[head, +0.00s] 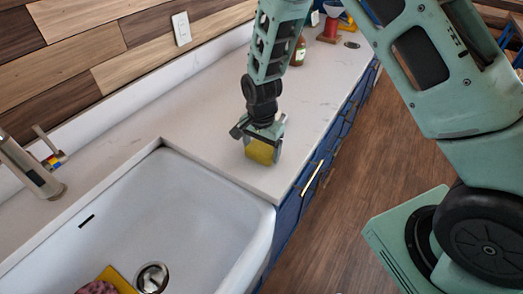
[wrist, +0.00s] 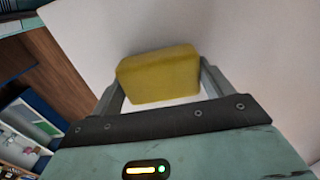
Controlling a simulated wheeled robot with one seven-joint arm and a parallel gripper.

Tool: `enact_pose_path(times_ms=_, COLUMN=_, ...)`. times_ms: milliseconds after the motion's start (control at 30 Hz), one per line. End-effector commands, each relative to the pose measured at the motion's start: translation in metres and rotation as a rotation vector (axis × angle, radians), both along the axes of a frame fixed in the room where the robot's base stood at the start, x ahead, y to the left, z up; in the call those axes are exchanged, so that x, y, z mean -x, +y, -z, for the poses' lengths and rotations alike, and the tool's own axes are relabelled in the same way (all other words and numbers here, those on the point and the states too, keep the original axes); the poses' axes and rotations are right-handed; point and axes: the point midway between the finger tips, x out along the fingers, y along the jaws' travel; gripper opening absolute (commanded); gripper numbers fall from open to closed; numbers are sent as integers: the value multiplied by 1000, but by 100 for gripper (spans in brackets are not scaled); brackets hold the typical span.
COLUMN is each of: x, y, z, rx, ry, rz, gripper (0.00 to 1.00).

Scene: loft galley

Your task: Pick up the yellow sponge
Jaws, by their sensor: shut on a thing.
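The yellow sponge (head: 260,152) is a small block between the fingers of my gripper (head: 262,146), over the white counter near its front edge. In the wrist view the sponge (wrist: 158,75) sits between the two fingers of my gripper (wrist: 162,84), one finger on each side. My gripper is shut on it. I cannot tell for sure whether the sponge's underside touches the counter.
The white sink (head: 190,205) is left of my gripper, with a yellow item (head: 115,279) and something pinkish by the drain (head: 152,277). A faucet (head: 32,172) stands at left. A brown bottle (head: 299,52) is farther back. The counter (head: 190,118) between is clear.

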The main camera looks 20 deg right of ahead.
Motion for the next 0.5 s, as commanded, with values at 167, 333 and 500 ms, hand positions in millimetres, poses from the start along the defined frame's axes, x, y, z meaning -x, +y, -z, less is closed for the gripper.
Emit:
enact_pose_path(times_ms=167, x=-1, y=1, z=-17, rx=-2, ry=-4, rz=-2, gripper=58)
enact_pose_path(times_ms=333, x=-1, y=0, z=-43, rx=-1, ry=-5, rz=-1, gripper=58)
enact_pose_path(times_ms=500, x=-1, y=1, z=-70, rx=-1, ry=-5, rz=-1, gripper=58)
